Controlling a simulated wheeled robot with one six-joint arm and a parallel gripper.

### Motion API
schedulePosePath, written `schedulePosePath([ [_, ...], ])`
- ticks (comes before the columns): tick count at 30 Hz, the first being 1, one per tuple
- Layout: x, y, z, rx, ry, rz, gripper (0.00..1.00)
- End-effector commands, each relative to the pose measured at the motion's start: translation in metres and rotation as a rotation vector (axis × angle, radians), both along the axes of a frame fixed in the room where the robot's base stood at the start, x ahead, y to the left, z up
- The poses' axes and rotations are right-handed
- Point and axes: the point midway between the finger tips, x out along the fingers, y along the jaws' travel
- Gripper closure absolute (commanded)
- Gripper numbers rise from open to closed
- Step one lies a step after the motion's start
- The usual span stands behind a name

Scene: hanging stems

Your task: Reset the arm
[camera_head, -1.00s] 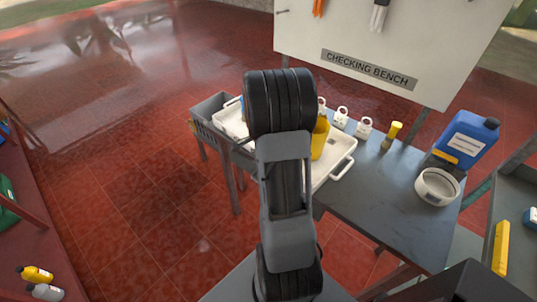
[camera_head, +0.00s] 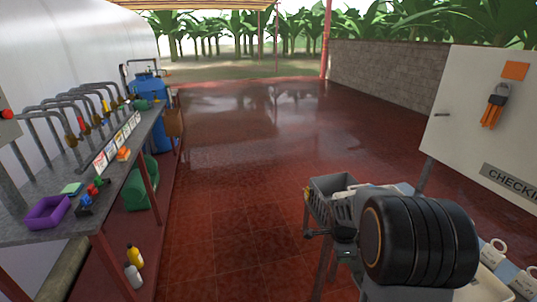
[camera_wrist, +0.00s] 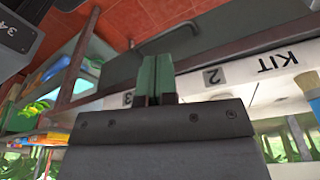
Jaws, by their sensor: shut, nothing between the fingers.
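My gripper (camera_wrist: 158,78) shows in the wrist view as two green fingers side by side, shut with nothing between them. No object touches the fingertips in that view. In the head view my arm rises at the lower right, with a large black joint nearest the camera. The arm hides part of the checking bench, and I cannot clearly make out the gripper there.
A grey crate (camera_head: 334,184) stands beside my arm. The checking board (camera_head: 485,135) is at the right. A long bench at the left holds pipes, cards and a purple tray (camera_head: 47,212). The red floor (camera_head: 225,200) between is clear. A KIT label (camera_wrist: 277,63) shows upside down.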

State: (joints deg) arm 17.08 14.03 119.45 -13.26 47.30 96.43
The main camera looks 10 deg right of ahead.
Motion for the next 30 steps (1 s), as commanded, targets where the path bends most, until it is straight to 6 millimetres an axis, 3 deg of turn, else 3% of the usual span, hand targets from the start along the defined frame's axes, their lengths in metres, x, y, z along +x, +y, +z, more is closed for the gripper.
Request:
schedulePosePath([
  [4, -0.001, 0.001, 0.000, 0.014, 0.032, 0.166, 1.00],
  [8, -0.017, 0.010, -0.006, 0.070, 0.106, 0.466, 1.00],
  [11, -0.032, 0.026, 0.008, 0.105, 0.125, 0.770, 1.00],
  [15, -0.056, 0.062, 0.041, 0.104, 0.099, 1.228, 1.00],
  [19, -0.080, 0.095, 0.070, 0.049, 0.048, 1.573, 1.00],
  [23, -0.098, 0.118, 0.091, -0.025, -0.014, 1.742, 1.00],
  [30, -0.111, 0.137, 0.117, -0.129, -0.109, 1.806, 1.00],
])
